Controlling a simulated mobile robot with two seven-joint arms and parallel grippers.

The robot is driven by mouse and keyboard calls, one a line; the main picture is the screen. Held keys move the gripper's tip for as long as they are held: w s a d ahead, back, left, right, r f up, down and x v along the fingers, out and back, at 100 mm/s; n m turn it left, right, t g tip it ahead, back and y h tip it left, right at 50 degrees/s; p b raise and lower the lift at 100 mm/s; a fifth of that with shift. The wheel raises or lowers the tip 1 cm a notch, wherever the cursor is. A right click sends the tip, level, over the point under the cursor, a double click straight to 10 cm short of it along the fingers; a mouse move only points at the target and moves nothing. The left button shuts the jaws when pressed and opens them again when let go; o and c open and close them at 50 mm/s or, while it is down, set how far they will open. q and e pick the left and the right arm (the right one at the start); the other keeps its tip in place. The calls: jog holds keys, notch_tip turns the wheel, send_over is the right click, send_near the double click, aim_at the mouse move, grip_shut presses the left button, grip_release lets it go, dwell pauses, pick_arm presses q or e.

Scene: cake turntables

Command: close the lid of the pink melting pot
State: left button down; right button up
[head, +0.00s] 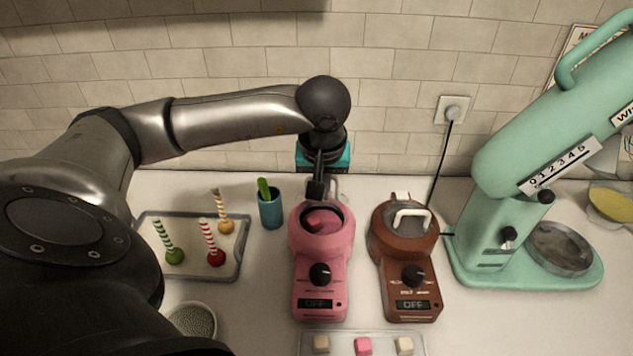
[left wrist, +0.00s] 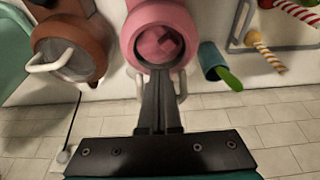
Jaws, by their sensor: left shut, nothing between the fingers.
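The pink melting pot (head: 322,262) stands on the counter with its round opening uncovered and dark pink contents inside. It also shows in the left wrist view (left wrist: 150,18). Its lid is mostly hidden behind my gripper; pale curved parts, perhaps the lid or its handle (head: 335,187), show at the pot's back edge. They flank my fingers in the left wrist view (left wrist: 181,86). My left gripper (head: 316,190) is shut and empty, fingers pointing down at the back rim of the pot. Its fingers also show in the left wrist view (left wrist: 157,80). Whether they touch the lid I cannot tell. My right gripper is not in view.
A brown melting pot (head: 405,260) with its lid down stands close on the right. A teal cup (head: 271,212) with a green tool and a tray (head: 240,250) of striped sticks are on the left. A green mixer (head: 480,240) stands at far right; a wall is behind.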

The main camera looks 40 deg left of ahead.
pick_arm(q)
jog(key=shift+s+d+f+b, duration=0.25)
jog(key=shift+s+f+b, duration=0.1)
jog(key=shift+f, duration=0.25)
jog(key=shift+r, duration=0.1)
jog(key=p+v, duration=0.5)
jog(key=v, duration=0.3)
jog(key=shift+s+d, duration=0.25)
